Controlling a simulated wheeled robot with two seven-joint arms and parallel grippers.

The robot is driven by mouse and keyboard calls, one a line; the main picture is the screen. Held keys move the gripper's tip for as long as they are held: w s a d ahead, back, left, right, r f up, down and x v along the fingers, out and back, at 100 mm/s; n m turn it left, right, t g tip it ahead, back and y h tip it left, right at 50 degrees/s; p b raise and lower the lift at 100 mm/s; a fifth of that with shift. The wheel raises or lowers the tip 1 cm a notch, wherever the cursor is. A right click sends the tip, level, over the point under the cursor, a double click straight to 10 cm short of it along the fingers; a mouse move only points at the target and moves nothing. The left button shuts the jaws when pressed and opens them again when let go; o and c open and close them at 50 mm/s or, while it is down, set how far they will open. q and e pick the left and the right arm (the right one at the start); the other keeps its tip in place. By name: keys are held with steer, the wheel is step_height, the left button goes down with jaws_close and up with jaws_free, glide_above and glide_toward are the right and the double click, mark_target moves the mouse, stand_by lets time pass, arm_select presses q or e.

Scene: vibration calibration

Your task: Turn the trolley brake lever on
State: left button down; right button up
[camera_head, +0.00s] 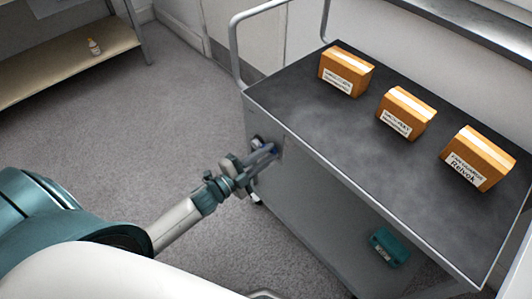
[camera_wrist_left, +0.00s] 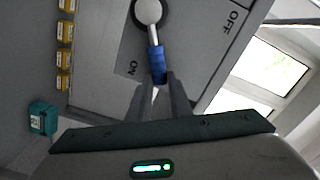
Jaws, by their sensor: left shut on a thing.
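The grey trolley (camera_head: 300,195) stands right of centre in the head view. Its brake lever is on the side panel near the left corner. In the left wrist view the lever (camera_wrist_left: 154,35) hangs from a round pivot and ends in a blue grip (camera_wrist_left: 157,60). The ON label (camera_wrist_left: 133,68) is just left of the grip; the OFF label (camera_wrist_left: 233,17) is up to the right. My left gripper (camera_wrist_left: 157,82) is shut on the blue grip; it also shows in the head view (camera_head: 267,155). My right gripper is not in view.
Three orange boxes (camera_head: 346,72) (camera_head: 406,114) (camera_head: 477,158) stand on the trolley's dark top. A shelf (camera_head: 60,65) with a small bottle (camera_head: 94,47) is at upper left. The carpet between is clear.

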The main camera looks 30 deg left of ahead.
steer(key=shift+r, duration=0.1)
arm_select(q)
steer(key=c, duration=1.7)
jaws_free()
steer(key=shift+o, duration=0.6)
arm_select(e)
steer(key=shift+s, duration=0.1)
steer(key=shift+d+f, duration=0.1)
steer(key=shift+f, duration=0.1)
arm_select(q)
steer(key=shift+s, duration=0.1)
